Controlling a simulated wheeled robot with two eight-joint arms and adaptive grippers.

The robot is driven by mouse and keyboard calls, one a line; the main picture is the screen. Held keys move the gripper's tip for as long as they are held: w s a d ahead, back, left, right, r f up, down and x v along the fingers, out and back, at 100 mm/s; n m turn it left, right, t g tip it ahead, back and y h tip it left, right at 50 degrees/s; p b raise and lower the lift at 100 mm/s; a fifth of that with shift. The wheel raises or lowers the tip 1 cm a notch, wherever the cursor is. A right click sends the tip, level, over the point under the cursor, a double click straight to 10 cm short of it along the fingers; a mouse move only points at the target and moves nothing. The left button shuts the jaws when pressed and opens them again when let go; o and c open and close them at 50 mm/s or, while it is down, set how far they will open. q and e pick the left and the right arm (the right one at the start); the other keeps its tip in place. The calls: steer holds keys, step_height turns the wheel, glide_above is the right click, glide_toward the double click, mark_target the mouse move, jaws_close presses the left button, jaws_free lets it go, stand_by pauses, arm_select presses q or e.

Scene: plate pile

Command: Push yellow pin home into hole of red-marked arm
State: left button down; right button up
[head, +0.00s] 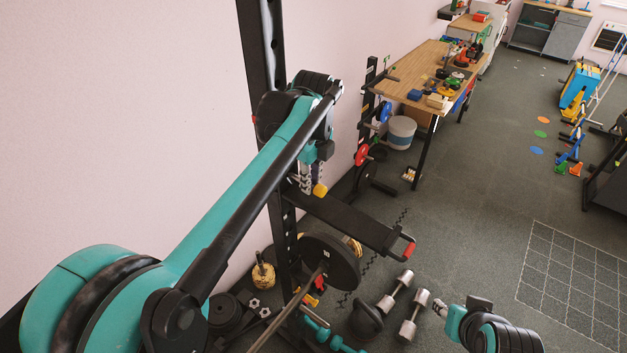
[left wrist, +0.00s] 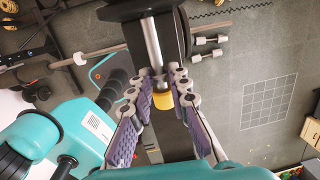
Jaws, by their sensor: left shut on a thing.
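My left gripper (head: 313,178) hangs at the upright post, just above the inner end of the red-marked arm (head: 350,222), a black bar with a red tip. The yellow pin (head: 320,189) shows as a small yellow head at the fingertips. In the left wrist view, my left gripper (left wrist: 160,88) is closed around the yellow pin (left wrist: 163,100), with a purple-padded finger on each side. How deep the pin sits, and the hole itself, cannot be seen.
The black upright post (head: 262,50) stands close beside my left arm. A weight plate (head: 330,262) on a bar sits below the arm. Dumbbells (head: 396,290) lie on the floor. A wooden table (head: 410,85) stands behind. The floor at right is mostly clear.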

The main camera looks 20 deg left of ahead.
arm_select(q)
steer(key=shift+a+f, duration=0.1)
stand_by(0.7)
stand_by(0.4)
stand_by(0.5)
stand_by(0.6)
steer(key=shift+p, duration=0.35)
stand_by(0.4)
steer(key=c, duration=1.3)
jaws_free()
steer(key=shift+c, duration=0.2)
